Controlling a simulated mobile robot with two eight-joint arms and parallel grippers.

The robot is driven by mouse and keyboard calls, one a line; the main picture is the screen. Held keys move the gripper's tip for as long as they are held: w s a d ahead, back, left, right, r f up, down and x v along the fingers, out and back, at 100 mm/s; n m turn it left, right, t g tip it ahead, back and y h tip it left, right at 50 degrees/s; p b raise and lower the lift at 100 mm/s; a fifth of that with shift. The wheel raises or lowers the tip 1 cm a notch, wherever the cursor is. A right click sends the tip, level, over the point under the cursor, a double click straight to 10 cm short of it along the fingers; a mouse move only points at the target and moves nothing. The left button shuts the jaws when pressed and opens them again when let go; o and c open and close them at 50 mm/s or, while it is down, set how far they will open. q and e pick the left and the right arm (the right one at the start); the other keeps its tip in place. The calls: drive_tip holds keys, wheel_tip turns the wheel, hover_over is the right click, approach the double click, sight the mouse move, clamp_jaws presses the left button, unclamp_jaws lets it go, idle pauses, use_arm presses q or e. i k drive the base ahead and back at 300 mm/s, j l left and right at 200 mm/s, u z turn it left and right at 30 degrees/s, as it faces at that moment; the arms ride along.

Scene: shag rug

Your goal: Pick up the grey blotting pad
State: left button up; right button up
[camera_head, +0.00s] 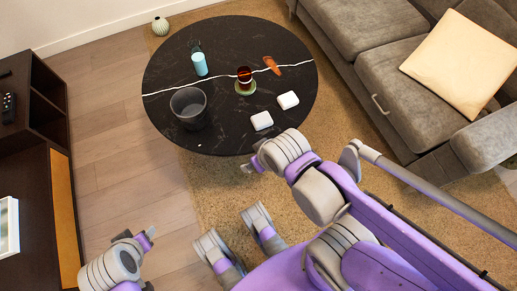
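I cannot make out a grey blotting pad for certain in the head view. The round black marbled table (225,45) holds a dark grey pot (188,107) at its front left and two small pale pads or boxes (288,100) at its front right. My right gripper (251,164) is at the table's front edge, partly hidden by its own wrist. No object shows in it, and its opening is unclear. My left gripper (149,238) is at the lower left over the wooden floor, away from the table. Its opening is also unclear.
On the table are a blue bottle (200,64), a dark red glass (244,74) on a green coaster (246,90) and an orange item (271,65). A grey sofa (385,70) stands right, a dark cabinet (32,150) left. Floor between cabinet and table is clear.

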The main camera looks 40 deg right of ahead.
sight(263, 121)
drive_tip(key=z, duration=1.3)
